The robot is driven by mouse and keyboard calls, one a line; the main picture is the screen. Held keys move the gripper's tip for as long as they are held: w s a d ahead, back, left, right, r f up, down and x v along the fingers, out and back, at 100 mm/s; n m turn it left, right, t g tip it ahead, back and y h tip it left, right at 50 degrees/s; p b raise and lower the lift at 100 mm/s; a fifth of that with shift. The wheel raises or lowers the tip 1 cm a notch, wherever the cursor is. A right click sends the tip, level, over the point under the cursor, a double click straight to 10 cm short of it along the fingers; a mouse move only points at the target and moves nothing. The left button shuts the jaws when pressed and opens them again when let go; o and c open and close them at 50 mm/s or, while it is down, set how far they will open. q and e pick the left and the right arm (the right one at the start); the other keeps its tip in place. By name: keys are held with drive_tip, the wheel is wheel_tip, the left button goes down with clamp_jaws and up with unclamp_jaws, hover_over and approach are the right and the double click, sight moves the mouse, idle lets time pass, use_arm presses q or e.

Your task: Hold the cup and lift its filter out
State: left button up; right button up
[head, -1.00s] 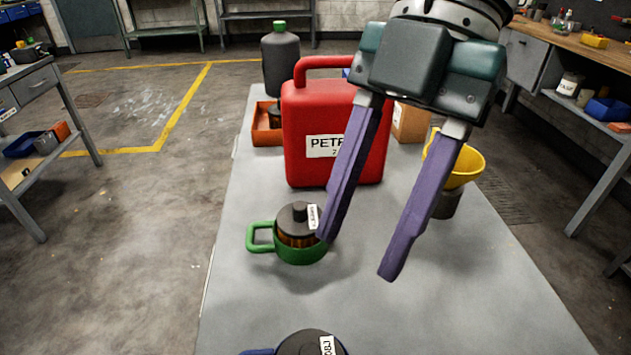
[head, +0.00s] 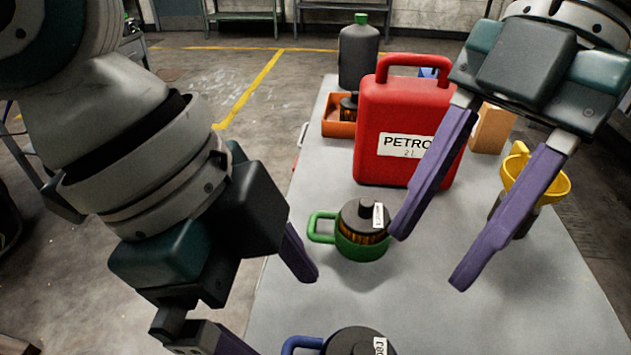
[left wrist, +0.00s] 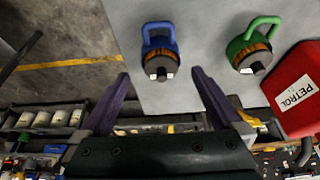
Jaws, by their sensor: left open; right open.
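A green cup (head: 362,248) with a handle on its left stands on the grey table. A dark-capped filter (head: 365,214) with orange pleats and a white label sits upright in it. A blue cup (head: 299,345), cut off at the bottom edge, holds a similar dark filter (head: 355,343). Both cups also show in the left wrist view, blue (left wrist: 160,44) and green (left wrist: 246,44). My right gripper (head: 430,262) is open and empty, right of the green cup. My left gripper (head: 270,312) is open and empty, left of the cups; its fingers frame the blue cup in the left wrist view.
A red petrol can (head: 400,120) stands behind the green cup. A yellow funnel (head: 556,188) is at the right, and an orange bin (head: 338,128) and a dark bottle (head: 359,60) at the back. The table front right (head: 520,320) is clear.

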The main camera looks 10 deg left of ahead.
use_arm(q)
drive_tip(key=x, duration=0.9)
drive_tip(key=shift+w+f, duration=0.1)
drive_tip(key=shift+f, duration=0.3)
